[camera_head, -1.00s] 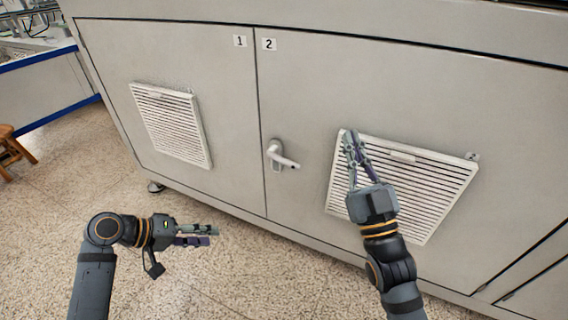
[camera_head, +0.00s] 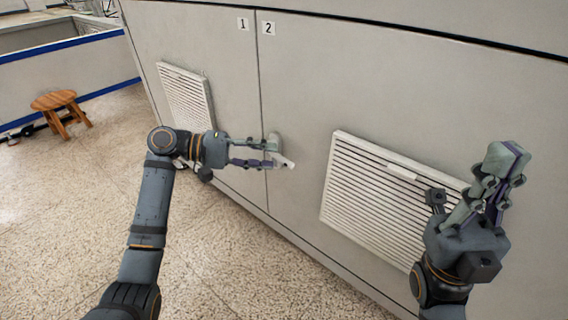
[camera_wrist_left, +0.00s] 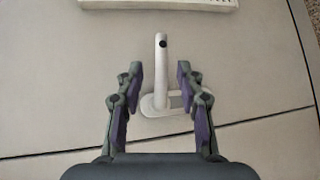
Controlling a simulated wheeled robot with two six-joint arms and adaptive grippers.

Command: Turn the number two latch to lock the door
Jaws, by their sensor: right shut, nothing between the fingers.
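The number two latch is a white lever handle (camera_head: 287,163) on the cabinet door marked 2 (camera_head: 320,75), close to the seam with door 1 (camera_head: 205,45). The label 2 (camera_head: 268,28) sits above it. My left gripper (camera_head: 266,154) is at the handle with its fingers open, partly covering it in the head view. In the left wrist view the lever (camera_wrist_left: 161,65) lies between the two spread fingers (camera_wrist_left: 160,78), with a visible gap on each side. My right gripper (camera_head: 507,165) is shut and empty in front of door 2, at the right.
A white louvred vent (camera_head: 375,190) is on door 2, behind and left of my right gripper. Another vent (camera_head: 187,98) is on door 1. A wooden stool (camera_head: 58,103) stands far left on the speckled floor (camera_head: 260,270). The floor before the cabinet looks clear.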

